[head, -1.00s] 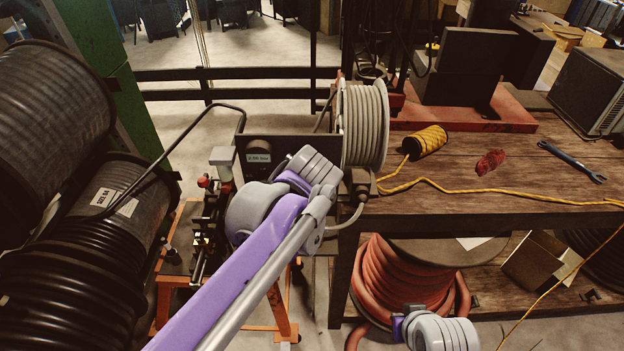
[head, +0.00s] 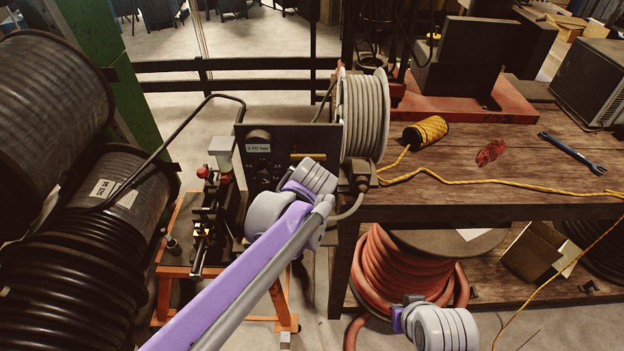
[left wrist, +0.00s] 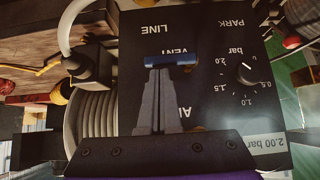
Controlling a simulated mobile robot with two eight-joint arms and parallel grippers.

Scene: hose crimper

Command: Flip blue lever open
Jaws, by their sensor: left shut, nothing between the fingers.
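In the head view the panel (head: 254,172) stands behind my left arm, which hides the lever and the left fingers. Part of my right arm shows at the bottom of the head view, but its gripper does not.
A knob (left wrist: 247,72) with a bar scale sits beside the lever. A grey hose reel (head: 362,118) stands right of the panel, and the wooden bench (head: 460,185) extends right. Black hose coils (head: 60,250) crowd the left. An orange stand (head: 166,290) is below.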

